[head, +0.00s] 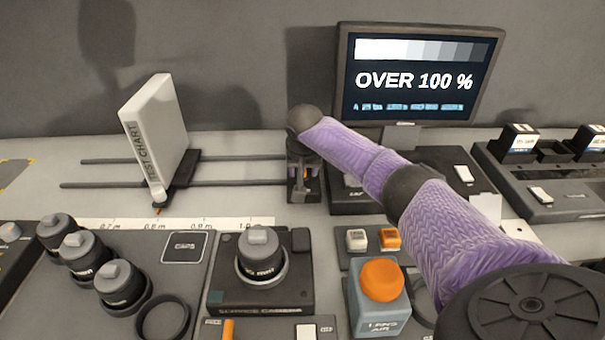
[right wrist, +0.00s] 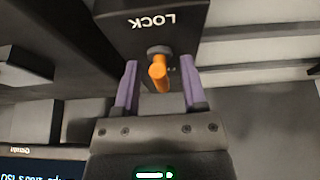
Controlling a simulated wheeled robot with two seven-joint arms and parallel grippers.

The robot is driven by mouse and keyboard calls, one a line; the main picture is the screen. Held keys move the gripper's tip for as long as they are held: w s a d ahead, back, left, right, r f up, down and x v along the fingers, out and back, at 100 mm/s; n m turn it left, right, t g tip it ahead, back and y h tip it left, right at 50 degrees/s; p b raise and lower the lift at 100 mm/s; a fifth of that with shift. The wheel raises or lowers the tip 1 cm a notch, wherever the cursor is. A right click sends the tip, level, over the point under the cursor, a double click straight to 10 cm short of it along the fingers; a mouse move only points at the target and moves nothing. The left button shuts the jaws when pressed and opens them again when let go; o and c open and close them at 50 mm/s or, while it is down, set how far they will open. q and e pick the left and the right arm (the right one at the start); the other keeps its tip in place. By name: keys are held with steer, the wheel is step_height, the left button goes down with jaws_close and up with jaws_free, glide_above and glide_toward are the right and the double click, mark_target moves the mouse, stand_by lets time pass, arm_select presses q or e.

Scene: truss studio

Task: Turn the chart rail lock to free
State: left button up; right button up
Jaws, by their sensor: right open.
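The chart rail lock is a dark block (right wrist: 115,15) marked LOCK, with an orange lever (right wrist: 159,74) on a grey pivot, in the right wrist view. My right gripper (right wrist: 158,88) is open, with its two purple fingers on either side of the orange lever and apart from it. In the head view my right gripper (head: 304,180) is over the lock block at the right end of the rails, which is mostly hidden by my arm. The white test chart (head: 155,130) stands upright on its carriage (head: 180,175) on the two dark rails (head: 240,183). My left gripper is not in view.
A monitor (head: 420,75) reading OVER 100 % stands behind my right arm. A scale strip (head: 180,223) lies before the rails.

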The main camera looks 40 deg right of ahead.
jaws_close()
stand_by(0.4)
